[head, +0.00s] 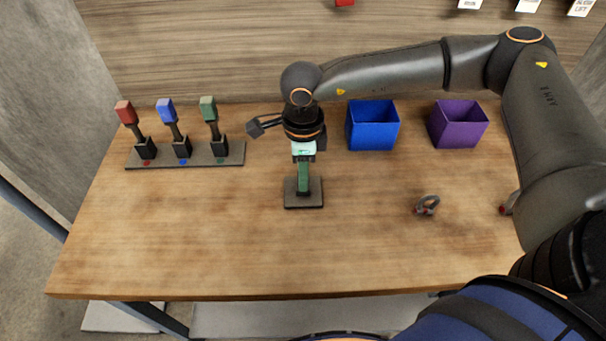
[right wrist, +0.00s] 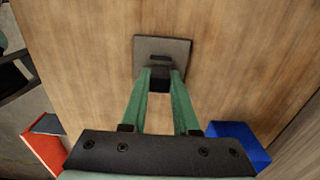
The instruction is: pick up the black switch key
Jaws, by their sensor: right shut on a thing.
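A square dark grey base plate (head: 304,203) stands on the table in the middle of the head view; it also shows in the right wrist view (right wrist: 145,46). A small black piece, seemingly the black switch key (right wrist: 160,85), is at the plate's near edge, between the fingertips. My right gripper (head: 303,190) points straight down over the plate. Its green fingers (right wrist: 161,76) are shut on the black piece from both sides. In the head view the fingers hide the piece. My left gripper is not in view.
A rack (head: 230,155) with red, blue and green-topped switches stands at the left. A blue bin (head: 372,128) and a purple bin (head: 458,126) stand at the back right. The front table is clear.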

